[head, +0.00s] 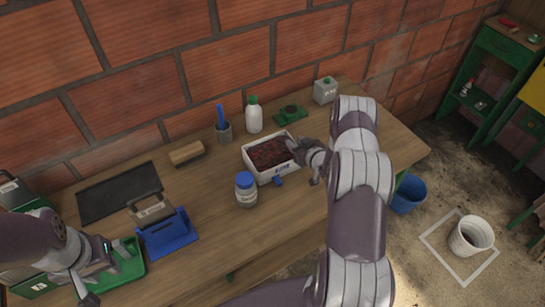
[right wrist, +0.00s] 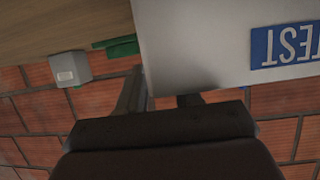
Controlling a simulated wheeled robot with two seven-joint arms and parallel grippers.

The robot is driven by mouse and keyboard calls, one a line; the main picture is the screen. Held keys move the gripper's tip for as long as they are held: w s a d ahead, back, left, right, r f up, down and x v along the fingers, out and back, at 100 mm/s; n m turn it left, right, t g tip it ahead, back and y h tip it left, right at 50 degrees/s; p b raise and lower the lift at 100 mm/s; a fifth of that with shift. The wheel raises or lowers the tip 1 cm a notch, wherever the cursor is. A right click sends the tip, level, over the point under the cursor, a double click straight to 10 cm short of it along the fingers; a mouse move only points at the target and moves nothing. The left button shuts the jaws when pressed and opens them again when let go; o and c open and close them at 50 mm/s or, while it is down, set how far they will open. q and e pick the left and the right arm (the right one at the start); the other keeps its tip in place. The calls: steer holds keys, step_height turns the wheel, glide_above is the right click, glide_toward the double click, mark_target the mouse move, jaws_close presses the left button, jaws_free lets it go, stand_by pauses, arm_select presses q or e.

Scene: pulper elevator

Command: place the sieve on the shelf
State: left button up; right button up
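I cannot pick out a sieve for certain. A white rectangular tray (head: 262,179) with dark red, grainy contents and a blue label stands on the table. Its white wall (right wrist: 215,35) and blue "TEST" label fill the upper right of the right wrist view. My right gripper (head: 302,160) is at the tray's right end, fingers apart; its tips are partly hidden, and I see no clear grip (right wrist: 160,98). My left gripper (head: 100,272) is open over a green tray (head: 130,268) at the table's left. A green shelf unit (head: 500,50) stands at the far right.
A blue-lidded jar (head: 246,192) stands close to the white tray. Behind are a white bottle (head: 254,118), a cup with a blue tool (head: 224,132) and a grey box (head: 325,91). A blue bucket (head: 408,196) and white bucket (head: 470,238) stand on the floor.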

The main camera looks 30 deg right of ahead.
steer(key=shift+s, duration=0.1)
jaws_close()
steer(key=shift+r, duration=0.1)
